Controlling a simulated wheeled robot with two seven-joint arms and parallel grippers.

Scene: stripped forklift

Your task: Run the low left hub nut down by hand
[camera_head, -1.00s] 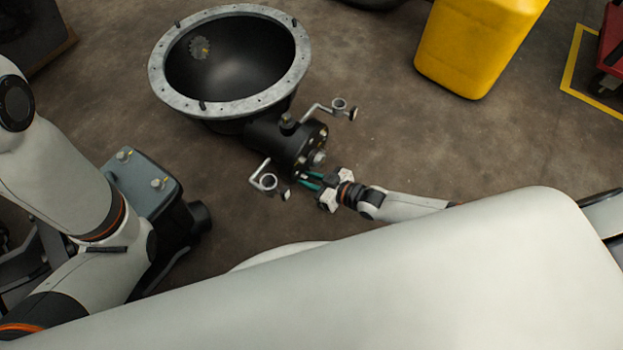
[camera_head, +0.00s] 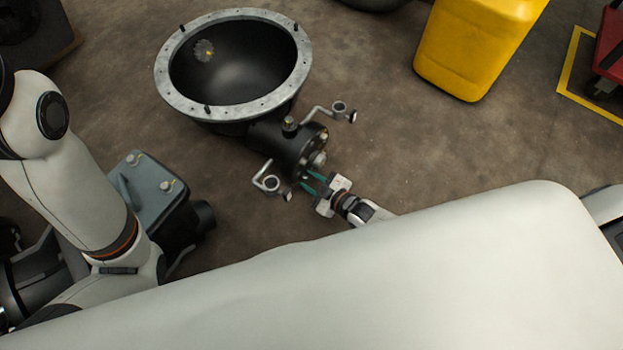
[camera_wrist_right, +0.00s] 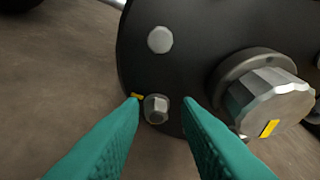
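The black hub (camera_head: 290,146) sticks out at the narrow end of the large black bell-shaped housing (camera_head: 240,70). In the right wrist view the hub's dark face (camera_wrist_right: 185,75) fills the upper part. A small silver hex nut (camera_wrist_right: 156,108) sits low on it at the left, with a yellow mark (camera_wrist_right: 137,96) at its upper left. My right gripper (camera_head: 309,178) is at the low side of the hub face. In the wrist view its teal fingertips (camera_wrist_right: 162,102) are apart, one on each side of the nut, with gaps showing. My left gripper is out of view; only its arm shows.
A larger faceted silver part with a yellow mark (camera_wrist_right: 268,100) and another bolt head (camera_wrist_right: 160,39) are close by on the hub. Bent arms with rings (camera_head: 268,182) flank the hub. A grey-topped box (camera_head: 145,185) stands left; a yellow container (camera_head: 475,45) stands upper right.

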